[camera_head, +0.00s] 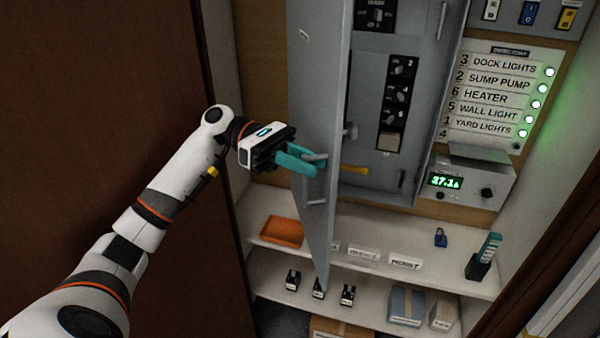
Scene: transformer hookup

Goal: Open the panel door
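The grey panel door (318,100) stands swung out from the grey electrical cabinet (425,100), seen nearly edge-on, with the cabinet's inside visible to its right. My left gripper (318,164), with teal fingers, is at the door's outer face. Its fingertips are at a small grey handle piece (315,157), which shows between them. How tightly they close on it is not clear. Another grey bracket (316,203) is on the door just below the fingers. My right gripper is not in view.
Breakers (397,95) sit inside the cabinet. To the right are a labelled directory (490,95) with green lights and a meter box (465,183). Below, a shelf (380,255) holds an orange tray (282,231) and small parts. A brown surface fills the left.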

